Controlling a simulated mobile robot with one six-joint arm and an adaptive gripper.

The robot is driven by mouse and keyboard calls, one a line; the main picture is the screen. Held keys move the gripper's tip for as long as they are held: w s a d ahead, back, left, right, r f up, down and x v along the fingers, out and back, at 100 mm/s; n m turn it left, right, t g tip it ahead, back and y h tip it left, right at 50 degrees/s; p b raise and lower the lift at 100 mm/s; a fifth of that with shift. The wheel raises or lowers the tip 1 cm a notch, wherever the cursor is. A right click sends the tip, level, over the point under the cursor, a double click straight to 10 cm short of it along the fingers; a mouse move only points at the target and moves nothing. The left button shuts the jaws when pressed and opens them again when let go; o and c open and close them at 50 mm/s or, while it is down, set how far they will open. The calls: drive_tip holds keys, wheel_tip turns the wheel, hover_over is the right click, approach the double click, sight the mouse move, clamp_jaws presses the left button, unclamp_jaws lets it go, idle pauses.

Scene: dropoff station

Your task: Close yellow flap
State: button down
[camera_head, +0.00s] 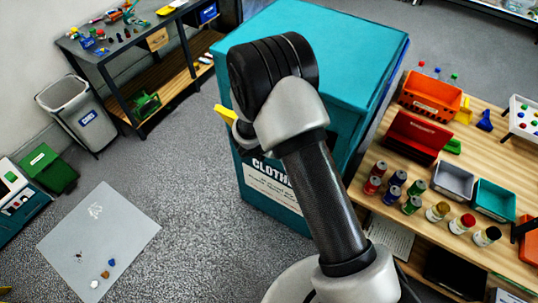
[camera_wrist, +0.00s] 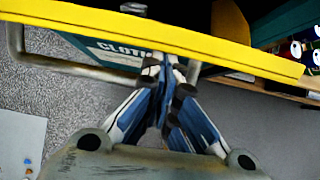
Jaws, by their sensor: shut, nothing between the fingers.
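The teal clothes bin (camera_head: 315,50) has a yellow flap (camera_head: 225,115) jutting out from its front, to the left in the head view. My arm hides most of the flap there. In the wrist view the yellow flap (camera_wrist: 225,48) crosses the top as a long slanting band, standing out from the bin. My gripper (camera_wrist: 170,64) is shut and empty, with its fingertips at the flap's lower edge. I cannot tell whether they touch it. The bin's front with its "CLOTH" lettering (camera_wrist: 120,50) shows beyond the flap. My gripper is hidden in the head view.
A wooden table (camera_head: 408,193) with cans, jars and small bins stands close to the bin's right. A dark workbench (camera_head: 105,45) and a grey waste bin (camera_head: 75,110) stand at the left. A grey mat (camera_head: 100,240) lies on the floor.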

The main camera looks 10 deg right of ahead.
drive_tip(key=w+d+r+p, duration=0.1)
drive_tip(key=w, duration=0.1)
drive_tip(key=w+d+r+p, duration=0.1)
drive_tip(key=w+d, duration=0.1)
drive_tip(key=shift+d+r, duration=0.1)
drive_tip(key=shift+r, duration=0.1)
drive_tip(key=shift+w+d+r+p, duration=0.25)
drive_tip(key=shift+w+d+p, duration=0.1)
drive_tip(key=shift+w+d, duration=0.5)
drive_tip(key=shift+w+a, duration=0.1)
drive_tip(key=shift+w, duration=0.05)
